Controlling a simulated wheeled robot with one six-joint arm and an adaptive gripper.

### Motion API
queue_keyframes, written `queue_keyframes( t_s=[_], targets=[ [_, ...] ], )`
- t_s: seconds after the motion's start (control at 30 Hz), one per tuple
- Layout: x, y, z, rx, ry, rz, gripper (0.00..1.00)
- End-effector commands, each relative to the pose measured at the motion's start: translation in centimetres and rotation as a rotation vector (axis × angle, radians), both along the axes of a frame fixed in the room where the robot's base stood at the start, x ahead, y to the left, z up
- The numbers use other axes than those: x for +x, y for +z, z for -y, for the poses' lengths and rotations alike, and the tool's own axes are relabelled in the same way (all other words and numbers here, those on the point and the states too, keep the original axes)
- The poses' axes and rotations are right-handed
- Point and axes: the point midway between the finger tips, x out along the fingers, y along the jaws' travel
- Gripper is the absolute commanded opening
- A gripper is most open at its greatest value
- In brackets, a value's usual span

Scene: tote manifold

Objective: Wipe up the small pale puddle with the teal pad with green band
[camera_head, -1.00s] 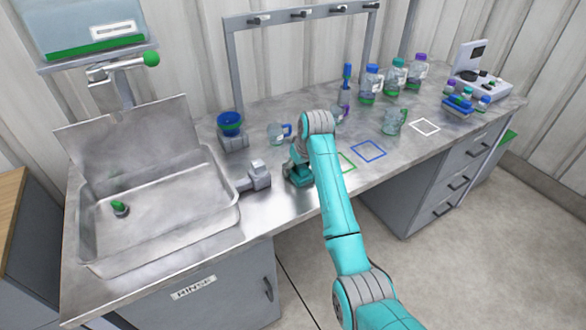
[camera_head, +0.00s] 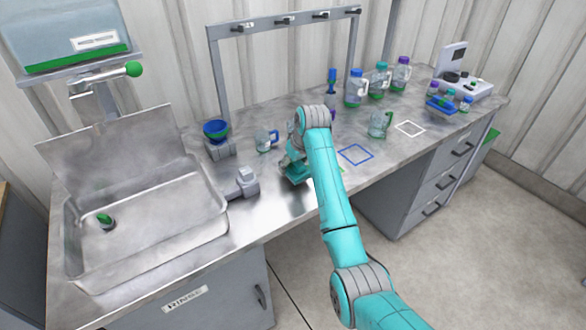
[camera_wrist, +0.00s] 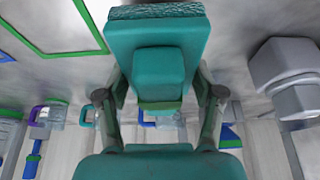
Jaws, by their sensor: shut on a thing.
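My gripper (camera_wrist: 160,88) is shut on the teal pad (camera_wrist: 158,35), with one finger on each side of its raised grip. A green band (camera_wrist: 160,105) shows on the grip. In the head view the pad (camera_head: 296,172) is low at the metal bench top, right of the grey tap-like block; I cannot tell whether it touches the surface. My arm hides part of it. I cannot make out the pale puddle in either view; it may be under the pad or behind my arm.
The grey block (camera_head: 242,183) stands just left of the pad, beside the sink (camera_head: 150,222). A jug with a blue handle (camera_head: 264,141) stands behind. A green outline (camera_wrist: 95,28) is close by in the wrist view. A blue outline (camera_head: 356,154) lies to the right on clear bench.

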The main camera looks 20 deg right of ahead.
Motion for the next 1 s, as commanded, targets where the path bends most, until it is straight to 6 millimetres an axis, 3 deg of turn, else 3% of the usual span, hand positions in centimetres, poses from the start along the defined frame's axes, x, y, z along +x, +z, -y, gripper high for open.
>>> queue_keyframes(
  t_s=[0.4, 1.0],
  targets=[
    [0.0, 3.5, 0.0, 0.000, 0.000, 0.001, 0.34],
    [0.0, 4.7, 0.0, 0.000, 0.000, 0.001, 0.34]
  ],
)
